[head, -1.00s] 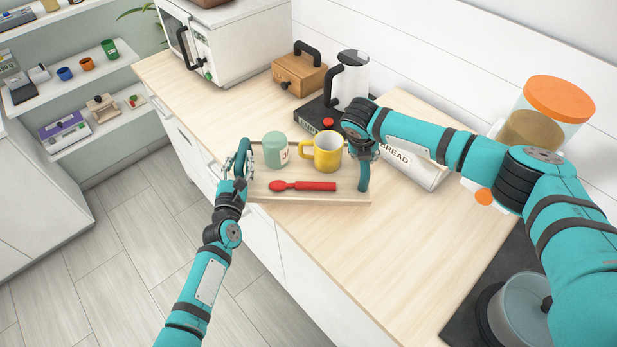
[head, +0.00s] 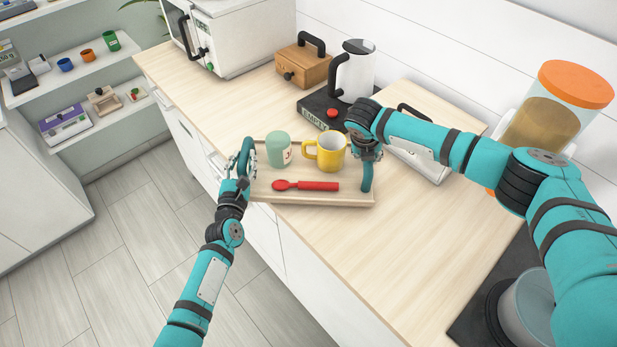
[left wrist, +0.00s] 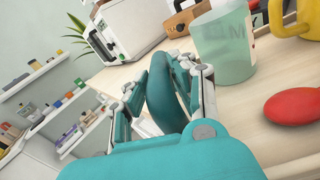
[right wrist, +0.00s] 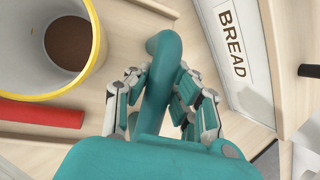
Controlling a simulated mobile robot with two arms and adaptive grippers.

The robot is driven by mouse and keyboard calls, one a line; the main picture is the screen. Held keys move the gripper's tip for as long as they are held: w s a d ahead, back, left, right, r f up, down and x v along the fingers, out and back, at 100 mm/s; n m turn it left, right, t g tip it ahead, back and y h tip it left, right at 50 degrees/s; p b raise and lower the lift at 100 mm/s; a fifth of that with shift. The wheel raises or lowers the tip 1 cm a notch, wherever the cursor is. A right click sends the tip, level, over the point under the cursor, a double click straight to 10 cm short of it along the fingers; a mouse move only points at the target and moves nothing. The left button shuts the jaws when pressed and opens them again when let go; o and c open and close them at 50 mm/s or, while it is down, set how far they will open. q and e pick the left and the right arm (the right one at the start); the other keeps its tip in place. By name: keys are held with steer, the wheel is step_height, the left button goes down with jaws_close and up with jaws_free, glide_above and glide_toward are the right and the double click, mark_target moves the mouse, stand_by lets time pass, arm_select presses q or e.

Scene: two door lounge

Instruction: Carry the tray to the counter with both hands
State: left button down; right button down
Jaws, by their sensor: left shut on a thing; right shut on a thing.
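The light wooden tray (head: 355,197) is level at the front edge of the counter (head: 430,240) in the head view, overlapping its top. I cannot tell whether it touches the counter. It bears a green cup (head: 279,149), a yellow mug (head: 331,152) and a red spoon (head: 306,186). My left gripper (head: 243,166) is shut on the tray's left teal handle (left wrist: 163,92). My right gripper (head: 366,155) is shut on the right teal handle (right wrist: 158,90). The mug (right wrist: 92,45) shows dark brown contents in the right wrist view.
A kettle (head: 355,72) on a dark base, a wooden box (head: 303,68) and a white oven (head: 240,40) stand behind the tray. A bread box (right wrist: 235,50) is close to its right. An orange-lidded jar (head: 575,85) stands further right.

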arm_select(q)
steer(key=shift+d+f, duration=0.15)
steer(key=shift+f, duration=0.2)
arm_select(e)
steer(key=shift+a+f, duration=0.15)
steer(key=shift+f, duration=0.25)
arm_select(q)
steer(key=c, duration=1.5)
jaws_free()
steer(key=shift+f+b, duration=0.2)
steer(key=shift+b, duration=0.2)
steer(key=shift+c, duration=0.2)
arm_select(e)
steer(key=c, duration=1.7)
jaws_free()
steer(key=shift+f, duration=0.15)
arm_select(q)
steer(key=o, duration=0.5)
steer(key=shift+r, duration=0.15)
steer(key=shift+c, duration=0.2)
arm_select(e)
steer(key=o, duration=0.5)
steer(key=shift+r, duration=0.2)
arm_select(q)
steer(key=shift+s, duration=0.1)
arm_select(e)
steer(key=shift+s, duration=0.1)
